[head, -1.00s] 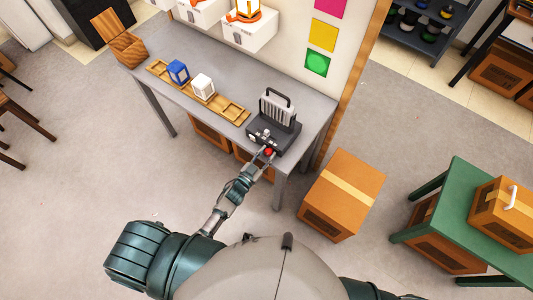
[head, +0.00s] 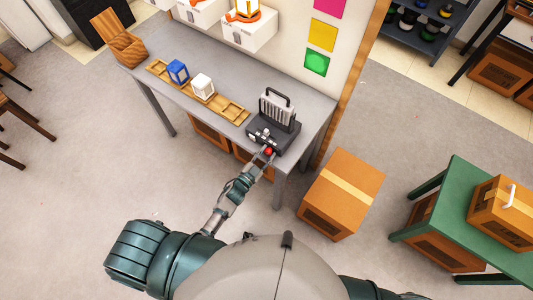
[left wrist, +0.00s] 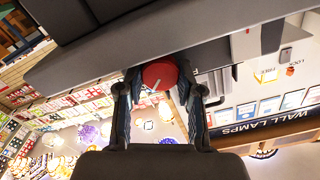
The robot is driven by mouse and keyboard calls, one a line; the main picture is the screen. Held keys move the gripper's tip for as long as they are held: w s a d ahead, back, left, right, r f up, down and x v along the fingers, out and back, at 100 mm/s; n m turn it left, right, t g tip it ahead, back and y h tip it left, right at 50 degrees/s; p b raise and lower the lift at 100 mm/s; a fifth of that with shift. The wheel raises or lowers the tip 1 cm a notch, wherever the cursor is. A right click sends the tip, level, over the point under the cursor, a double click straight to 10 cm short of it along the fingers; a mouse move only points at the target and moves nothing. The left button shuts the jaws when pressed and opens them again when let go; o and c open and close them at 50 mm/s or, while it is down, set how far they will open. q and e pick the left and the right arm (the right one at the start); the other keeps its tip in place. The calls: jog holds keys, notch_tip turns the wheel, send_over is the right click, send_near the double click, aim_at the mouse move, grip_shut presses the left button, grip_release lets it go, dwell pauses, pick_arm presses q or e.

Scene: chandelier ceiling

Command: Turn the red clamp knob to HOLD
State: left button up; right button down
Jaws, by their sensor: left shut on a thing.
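The red clamp knob (head: 269,151) is on the front of a dark device (head: 272,135) with a ribbed grey block and a black handle, at the right end of the grey table. In the left wrist view the red knob (left wrist: 160,75) is round with a pale pointer line and sits between the two fingers. My left gripper (head: 265,159) is shut on the knob, and it also shows in the left wrist view (left wrist: 160,95). "FREE" and "LOCK" labels show at the right there; I cannot read a HOLD mark. My right gripper is not in view.
A wooden tray (head: 158,68) with a blue lantern (head: 178,71) and a white lantern (head: 203,86) lies left of the device. A cardboard box (head: 341,193) stands on the floor to the right, near a green table (head: 462,185).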

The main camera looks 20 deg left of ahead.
pick_arm(q)
jog(key=o, duration=1.2)
jog(key=shift+s, duration=0.15)
jog(key=v, duration=1.2)
jog(key=s+a+f+n+g+y, duration=0.1)
jog(key=s+f+g+y, duration=0.15)
jog(key=f, duration=0.65)
jog(key=s+a+f+n+g+y, duration=0.1)
jog(key=s+a+f+n+g, duration=0.2)
jog(key=f, duration=0.6)
jog(key=s+f+g+y, duration=0.1)
jog(key=s+f+g, duration=0.1)
jog(key=s+f, duration=0.5)
jog(key=s+a+f+g, duration=0.1)
jog(key=s+f+g, duration=0.1)
jog(key=s+f, duration=0.3)
jog(key=s+f+n+g+y, duration=0.1)
jog(key=s+f+g, duration=0.2)
jog(key=s, duration=0.6)
jog(key=s+a+f+n+g, duration=0.1)
jog(key=s+f+g, duration=0.2)
jog(key=s+f, duration=0.4)
jog(key=shift+s+a+f+g+y, duration=0.15)
jog(key=shift+a+f+g+y, duration=0.15)
jog(key=shift+f, duration=0.2)
